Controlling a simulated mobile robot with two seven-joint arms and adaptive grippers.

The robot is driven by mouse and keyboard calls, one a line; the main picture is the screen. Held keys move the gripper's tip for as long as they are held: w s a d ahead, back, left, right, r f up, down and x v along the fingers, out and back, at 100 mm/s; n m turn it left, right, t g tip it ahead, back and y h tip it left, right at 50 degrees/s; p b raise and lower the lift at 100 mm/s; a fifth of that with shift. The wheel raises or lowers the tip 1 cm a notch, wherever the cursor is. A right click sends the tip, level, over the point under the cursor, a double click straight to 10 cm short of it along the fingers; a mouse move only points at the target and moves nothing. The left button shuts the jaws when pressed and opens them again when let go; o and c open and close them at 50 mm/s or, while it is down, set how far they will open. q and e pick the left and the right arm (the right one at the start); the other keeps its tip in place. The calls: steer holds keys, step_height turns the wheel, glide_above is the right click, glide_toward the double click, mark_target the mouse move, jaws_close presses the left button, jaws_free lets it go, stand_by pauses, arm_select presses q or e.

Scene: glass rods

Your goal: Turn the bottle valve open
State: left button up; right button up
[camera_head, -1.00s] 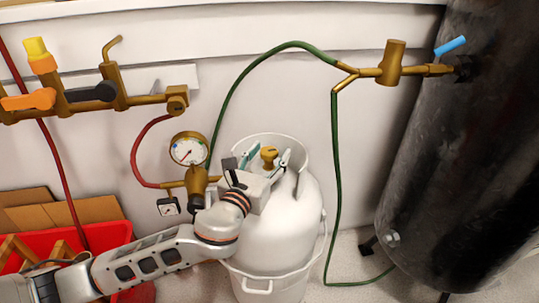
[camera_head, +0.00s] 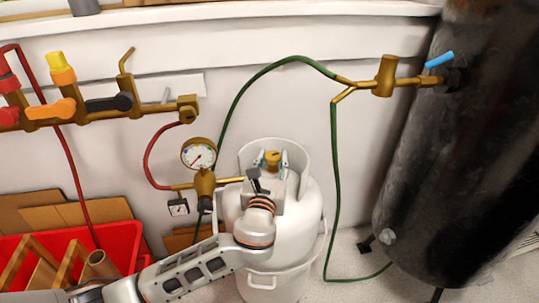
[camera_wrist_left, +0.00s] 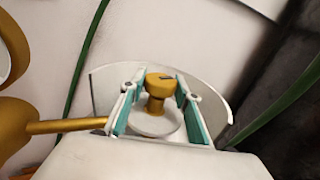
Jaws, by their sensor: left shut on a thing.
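The bottle valve is a brass-yellow knob (camera_head: 272,157) on top of the white gas bottle (camera_head: 300,225), inside its white collar. My left gripper (camera_head: 273,162) is above the bottle, its fingers on either side of the knob and shut on it. The contact between finger pads and knob is hard to see. My right gripper is not in view.
A brass regulator with a round gauge (camera_head: 199,154) stands close left of my gripper. A green hose (camera_head: 235,107) arches behind the bottle. A black tank (camera_head: 450,170) stands at right. A red bin (camera_head: 119,241) and a valve manifold (camera_head: 150,105) are at left.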

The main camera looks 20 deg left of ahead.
arm_select(q)
steer(key=shift+d+r+n+g+y+p, duration=0.15)
steer(key=shift+r+n+g+y+p, duration=0.15)
steer(key=shift+r+n+y, duration=0.45)
steer(key=y, duration=0.1)
steer(key=n+g+y+p, duration=0.1)
steer(key=y, duration=0.1)
steer(key=shift+f+n, duration=0.25)
steer(key=shift+f, duration=0.15)
steer(key=shift+f+n+g+y, duration=0.3)
steer(key=shift+n+g+y, duration=0.45)
steer(key=shift+y, duration=0.3)
steer(key=shift+f+n+g+y, duration=0.2)
steer(key=shift+n+g+y, duration=0.45)
steer(key=shift+n+y, duration=0.15)
steer(key=shift+n+g+y+b, duration=0.4)
steer(key=shift+n+g+y, duration=0.05)
steer(key=shift+g+y, duration=0.15)
steer(key=shift+r+n+g+y, duration=0.15)
steer(key=shift+n+g+y, duration=0.35)
steer(key=shift+g, duration=0.1)
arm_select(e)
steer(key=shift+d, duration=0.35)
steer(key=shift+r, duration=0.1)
